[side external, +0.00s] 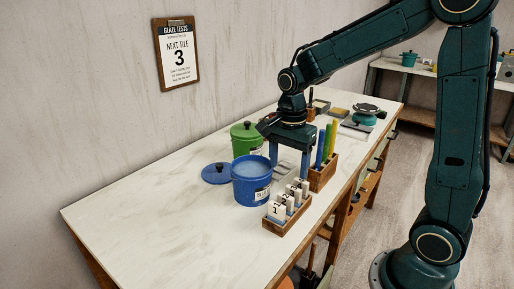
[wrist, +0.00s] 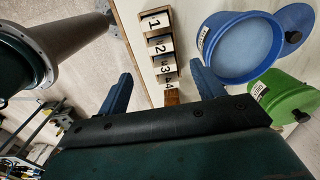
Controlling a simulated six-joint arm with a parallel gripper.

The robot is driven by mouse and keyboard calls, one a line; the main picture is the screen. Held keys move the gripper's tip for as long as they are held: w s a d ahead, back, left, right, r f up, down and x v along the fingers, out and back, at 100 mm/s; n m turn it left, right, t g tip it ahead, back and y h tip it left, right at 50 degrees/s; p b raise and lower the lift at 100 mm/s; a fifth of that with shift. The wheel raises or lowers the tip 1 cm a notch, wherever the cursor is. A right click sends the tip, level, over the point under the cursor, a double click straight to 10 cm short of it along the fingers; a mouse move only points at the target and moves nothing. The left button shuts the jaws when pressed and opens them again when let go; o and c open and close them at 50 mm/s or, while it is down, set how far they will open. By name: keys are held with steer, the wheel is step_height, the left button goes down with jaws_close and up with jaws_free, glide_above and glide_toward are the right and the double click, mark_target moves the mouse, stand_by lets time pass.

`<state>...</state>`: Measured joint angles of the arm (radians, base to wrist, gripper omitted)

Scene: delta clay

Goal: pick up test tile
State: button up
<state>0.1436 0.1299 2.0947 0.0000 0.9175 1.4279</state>
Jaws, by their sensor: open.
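The upright test tiles stand in a row in a wooden rack (side external: 284,226). They are pale with black numbers and bluish lower parts. In the wrist view, tile 1 (wrist: 155,22), tile 2 (wrist: 160,45), tile 3 (wrist: 164,67) and tile 4 (wrist: 168,85) run in order toward my gripper (wrist: 160,70). My gripper (side external: 290,172) is open and empty, pointing down above the far end of the rack. Its blue fingers lie on either side of the row's line, apart from the tiles.
An open blue bucket (side external: 251,190) of blue glaze stands close left of the rack, its lid (side external: 216,173) on the table. A lidded green bucket (side external: 246,146) is behind. A wooden holder (side external: 323,178) with blue, green and yellow items stands beyond the rack. The table's left is clear.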

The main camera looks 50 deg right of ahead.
mark_target(286, 196)
steer(key=shift+f, duration=3.2)
steer(key=shift+f, duration=2.6)
steer(key=c, duration=1.1)
steer(key=shift+r, duration=0.2)
step_height(286, 196, up, 20)
steer(key=shift+f, duration=0.15)
